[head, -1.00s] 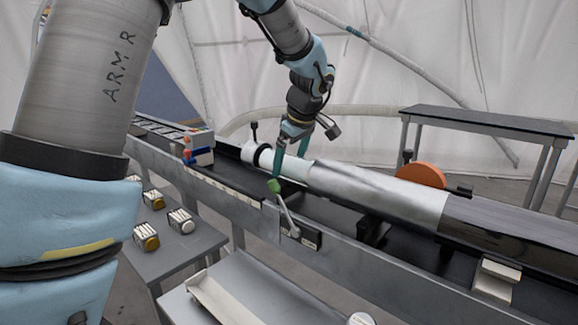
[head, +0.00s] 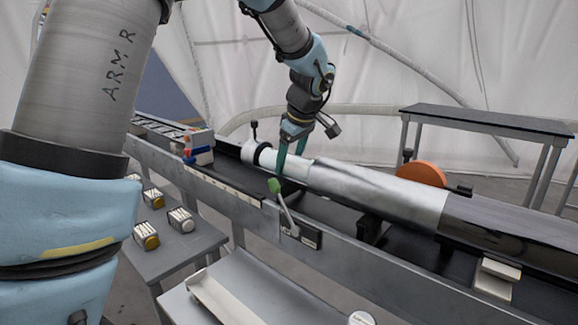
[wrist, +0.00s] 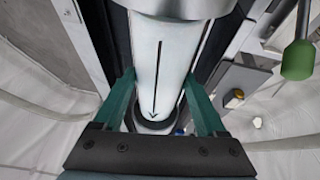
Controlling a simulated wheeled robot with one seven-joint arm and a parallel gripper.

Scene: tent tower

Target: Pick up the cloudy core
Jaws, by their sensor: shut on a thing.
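The cloudy core (head: 292,166) is a whitish cylinder lying along the long bench, its right end inside a silver tube (head: 380,190). In the wrist view the core (wrist: 158,70) runs up the middle, with a black arrow line on it and a dark ring at its near end. My gripper (head: 290,164) reaches down from above with its teal fingers on either side of the core. In the wrist view my gripper (wrist: 160,98) is shut on the core. The far finger is partly hidden in the head view.
A green-knobbed lever (head: 275,187) stands at the bench's front, close to the gripper; its knob (wrist: 298,60) also shows in the wrist view. An orange disc (head: 425,174) is behind the tube. Side tables hold small cylinders (head: 181,220) and a white tray (head: 225,300).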

